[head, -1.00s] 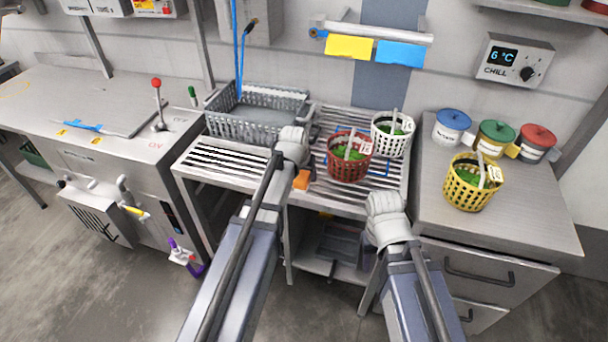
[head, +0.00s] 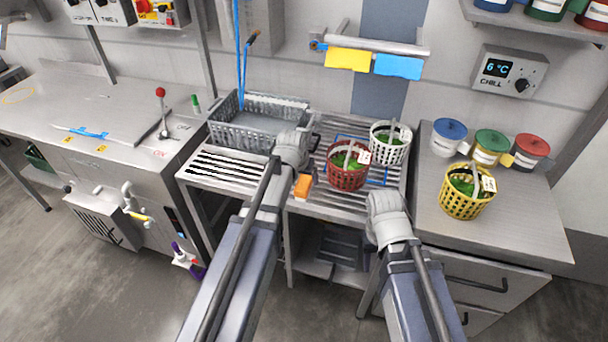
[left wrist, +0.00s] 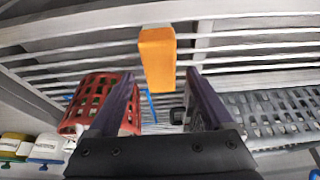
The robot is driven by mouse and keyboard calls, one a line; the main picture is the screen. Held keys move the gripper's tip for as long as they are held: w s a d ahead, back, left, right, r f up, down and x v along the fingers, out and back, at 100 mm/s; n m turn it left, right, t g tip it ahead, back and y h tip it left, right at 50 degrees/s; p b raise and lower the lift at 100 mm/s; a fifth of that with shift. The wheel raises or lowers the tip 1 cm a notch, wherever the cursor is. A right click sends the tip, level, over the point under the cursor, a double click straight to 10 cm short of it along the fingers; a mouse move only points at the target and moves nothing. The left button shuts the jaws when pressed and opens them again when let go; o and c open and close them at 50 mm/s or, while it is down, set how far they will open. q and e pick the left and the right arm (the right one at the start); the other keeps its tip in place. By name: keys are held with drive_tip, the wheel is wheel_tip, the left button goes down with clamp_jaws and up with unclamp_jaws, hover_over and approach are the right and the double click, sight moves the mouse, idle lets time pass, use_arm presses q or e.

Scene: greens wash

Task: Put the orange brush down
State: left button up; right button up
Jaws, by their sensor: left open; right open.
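The orange brush (head: 303,186) shows as an orange block at the front edge of the slatted rack (head: 338,196), just right of my left wrist in the head view. In the left wrist view the orange brush (left wrist: 157,58) stands out between and beyond the parted fingers of my left gripper (left wrist: 162,88). The fingers look apart from it. In the head view my left gripper (head: 293,150) is over the rack, its fingers mostly hidden by the wrist. My right gripper (head: 385,212) is at the rack's front right, its fingers hidden from view.
A red basket (head: 346,179) and a white basket (head: 389,143) of greens stand on the rack. A grey basket (head: 258,128) stands at the back left. A yellow basket (head: 466,203) and lidded tubs (head: 490,148) stand on the right counter. The rack's left slats are clear.

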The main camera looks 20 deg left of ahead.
use_arm(q)
drive_tip(key=p+v, duration=0.6)
drive_tip(key=v, duration=0.2)
drive_tip(key=s+d+f+m+g, duration=0.1)
drive_tip(key=s+d+g, duration=0.1)
drive_tip(key=s+d, duration=0.4)
drive_tip(key=s+d+f+m+g+y, duration=0.1)
drive_tip(key=s+d+m+g, duration=0.1)
drive_tip(key=s+d, duration=0.5)
drive_tip(key=s+g, duration=0.1)
drive_tip(key=s, duration=0.5)
drive_tip(key=shift+s+d+y, duration=0.2)
drive_tip(key=shift+y, duration=0.1)
